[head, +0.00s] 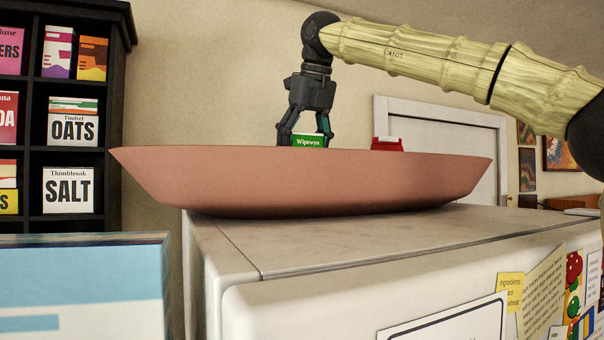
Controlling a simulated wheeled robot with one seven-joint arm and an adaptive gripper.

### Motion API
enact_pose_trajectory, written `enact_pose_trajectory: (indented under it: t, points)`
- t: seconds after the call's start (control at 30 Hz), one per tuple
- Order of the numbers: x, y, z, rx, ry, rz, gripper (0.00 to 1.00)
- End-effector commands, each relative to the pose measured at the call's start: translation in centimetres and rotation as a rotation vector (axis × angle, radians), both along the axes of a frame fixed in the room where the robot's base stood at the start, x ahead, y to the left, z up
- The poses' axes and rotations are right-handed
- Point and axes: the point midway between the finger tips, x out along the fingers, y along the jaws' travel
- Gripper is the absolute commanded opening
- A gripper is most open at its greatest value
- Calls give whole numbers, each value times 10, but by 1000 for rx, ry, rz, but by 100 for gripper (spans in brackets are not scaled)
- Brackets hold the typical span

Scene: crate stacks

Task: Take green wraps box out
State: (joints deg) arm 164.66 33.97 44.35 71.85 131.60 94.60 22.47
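A green box (309,141) with white lettering shows its upper part above the rim of a wide pinkish-brown bowl (300,183). The rim hides the rest of the box. My gripper (306,136) points down over the bowl, with its fingers spread to either side of the green box. The left finger is beside the box's left edge, and the right finger is partly behind its right side. The fingertips are hidden by the box and rim, so I cannot tell whether they press on it.
The bowl stands on a white fridge (330,240). A black shelf (75,140) with boxes is at left. A pale blue-and-white surface (85,285) fills the lower left.

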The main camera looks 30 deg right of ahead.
Motion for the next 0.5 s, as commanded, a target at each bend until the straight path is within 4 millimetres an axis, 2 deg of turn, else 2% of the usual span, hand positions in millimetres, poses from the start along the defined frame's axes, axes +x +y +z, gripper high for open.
enact_pose_trajectory:
  t: [0.03, 0.13, 0.17, 0.5]
  points:
    - [0, 0, 0, -1, 1, 0, 48]
    - [0, 0, 0, -1, 1, 0, 30]
    - [0, 0, 0, -1, 0, 0, 27]
    - [0, 0, 4, -1, -1, -1, 27]
